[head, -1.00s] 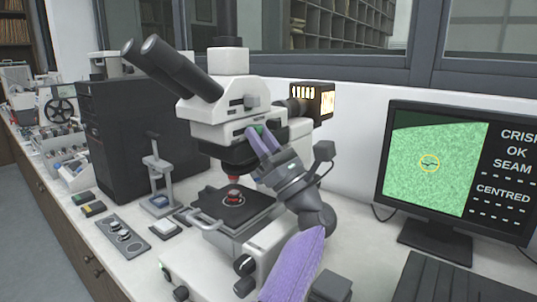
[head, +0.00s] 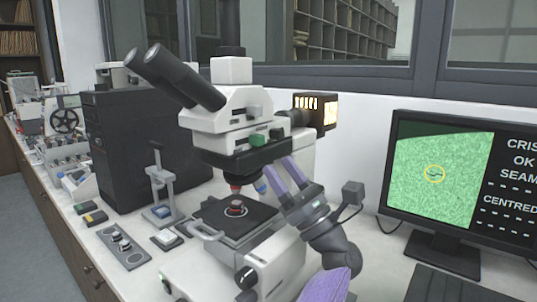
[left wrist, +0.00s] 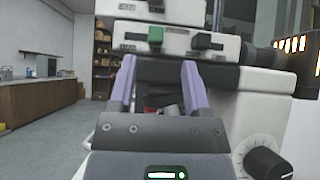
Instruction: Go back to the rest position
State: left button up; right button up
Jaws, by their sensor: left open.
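My left gripper (head: 280,172) is open and empty, its two purple fingers just in front of the right side of the microscope (head: 228,105). In the left wrist view the fingers (left wrist: 160,85) stand apart below the microscope's head, which carries a green knob (left wrist: 155,37) and a dark knob. The fingers partly cover the objective area there. The microscope's stage (head: 240,218) holds a small round sample under the red-tipped objective. My right gripper is not in view.
The monitor (head: 440,180) at right shows a green picture with a yellow circle and text. A keyboard (head: 460,285) lies below it. A small press stand (head: 160,187), a control strip (head: 122,246) and a black cabinet (head: 135,145) stand left of the microscope. A lit lamp housing (head: 315,110) juts out behind.

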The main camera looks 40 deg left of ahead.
pick_arm(q)
jog(key=v, duration=0.3)
jog(key=shift+d+f, duration=0.2)
jog(key=shift+f, duration=0.1)
jog(key=shift+d+f, duration=0.2)
jog(key=shift+d, duration=0.1)
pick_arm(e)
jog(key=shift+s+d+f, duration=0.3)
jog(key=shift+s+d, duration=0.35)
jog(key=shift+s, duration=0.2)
